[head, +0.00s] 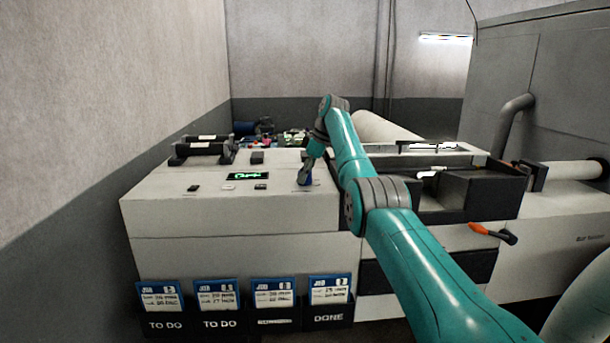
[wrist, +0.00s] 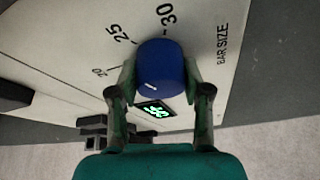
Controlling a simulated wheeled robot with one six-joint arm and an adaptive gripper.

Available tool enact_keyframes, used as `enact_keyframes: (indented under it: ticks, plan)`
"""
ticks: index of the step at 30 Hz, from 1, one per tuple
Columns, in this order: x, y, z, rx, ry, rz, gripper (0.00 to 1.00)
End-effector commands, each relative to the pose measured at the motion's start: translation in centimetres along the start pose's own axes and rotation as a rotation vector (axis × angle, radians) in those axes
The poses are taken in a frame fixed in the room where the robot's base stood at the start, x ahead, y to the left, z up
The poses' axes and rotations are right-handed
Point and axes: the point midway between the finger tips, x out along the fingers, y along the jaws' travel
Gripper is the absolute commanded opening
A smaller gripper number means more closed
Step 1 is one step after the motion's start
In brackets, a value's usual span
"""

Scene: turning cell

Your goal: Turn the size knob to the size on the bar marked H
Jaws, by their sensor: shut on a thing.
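In the wrist view my gripper (wrist: 160,85) is shut on the blue size knob (wrist: 162,62), one finger on each side of it. A short white mark shows on the knob's lower part; which size it points to I cannot tell. Printed sizes 20, 25 and 30 run around the knob beside the words BAR SIZE (wrist: 222,45). In the head view the knob (head: 304,180) is on the white cabinet top, under my gripper (head: 306,174). Dark bars (head: 205,147) with pale labels lie at the back left; their marks are too small to read.
A green-lit display (head: 247,176) sits left of the knob, with small buttons (head: 228,187) in front. Job cards (head: 217,296) hang in holders on the cabinet front. An orange-tipped lever (head: 490,232) sticks out at right.

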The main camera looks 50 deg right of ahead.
Motion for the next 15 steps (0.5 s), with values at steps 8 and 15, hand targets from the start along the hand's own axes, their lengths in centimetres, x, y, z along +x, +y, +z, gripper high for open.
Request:
enact_keyframes:
  ticks: [8, 15]
  plan:
    - [0.19, -0.01, 0.11, -0.001, -0.002, -0.003, 0.13]
    - [0.15, -0.01, 0.09, 0.000, -0.002, -0.003, 0.74]
